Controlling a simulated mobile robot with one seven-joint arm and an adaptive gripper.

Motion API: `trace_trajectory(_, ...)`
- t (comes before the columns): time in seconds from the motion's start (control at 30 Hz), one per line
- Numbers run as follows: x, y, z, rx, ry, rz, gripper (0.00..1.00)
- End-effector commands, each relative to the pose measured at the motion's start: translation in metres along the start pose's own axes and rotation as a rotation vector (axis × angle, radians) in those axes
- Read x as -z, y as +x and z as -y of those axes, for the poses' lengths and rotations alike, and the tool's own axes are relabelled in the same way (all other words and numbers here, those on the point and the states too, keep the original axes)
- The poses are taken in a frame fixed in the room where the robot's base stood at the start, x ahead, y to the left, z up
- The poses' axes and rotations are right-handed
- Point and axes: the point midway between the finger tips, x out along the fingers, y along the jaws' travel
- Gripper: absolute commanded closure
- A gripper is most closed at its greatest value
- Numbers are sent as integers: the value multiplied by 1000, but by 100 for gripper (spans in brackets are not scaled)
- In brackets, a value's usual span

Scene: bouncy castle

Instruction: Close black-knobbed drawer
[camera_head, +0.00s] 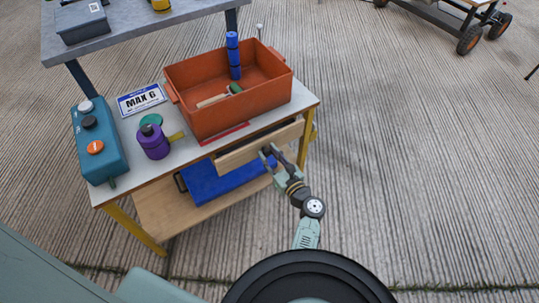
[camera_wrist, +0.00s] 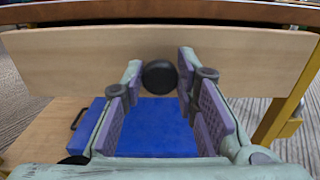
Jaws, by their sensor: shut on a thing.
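The drawer (camera_head: 240,154) has a pale wooden front and sits under the white tabletop at its right half. In the head view its front stands out from the table edge, so it is partly open. The wrist view shows the drawer front (camera_wrist: 80,62) wide and close, with a dark gap along its top edge. The round black knob (camera_wrist: 160,75) is in the middle of the front, between my fingertips. My gripper (camera_head: 268,152) is at the drawer front, shut on the knob; its fingers also show in the wrist view (camera_wrist: 160,88).
On the table (camera_head: 205,150) stand an orange crate (camera_head: 215,118), a purple container (camera_head: 153,142), a teal box (camera_head: 100,150) and a MAX 6 sign (camera_head: 141,99). A blue case (camera_head: 215,183) lies on the lower shelf beneath the drawer.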

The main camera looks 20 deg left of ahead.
Motion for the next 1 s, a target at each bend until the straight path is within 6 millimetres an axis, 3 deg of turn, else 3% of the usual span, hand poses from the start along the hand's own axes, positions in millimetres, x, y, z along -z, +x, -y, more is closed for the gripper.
trace_trajectory(0.37,0,1,0,0,1,0,100)
trace_trajectory(0.67,0,40,0,-2,0,1,100)
trace_trajectory(0.93,-1,43,0,1,-2,0,100)
trace_trajectory(0.97,-1,43,0,1,-2,1,72)
trace_trajectory(1.0,-1,43,0,1,-2,1,69)
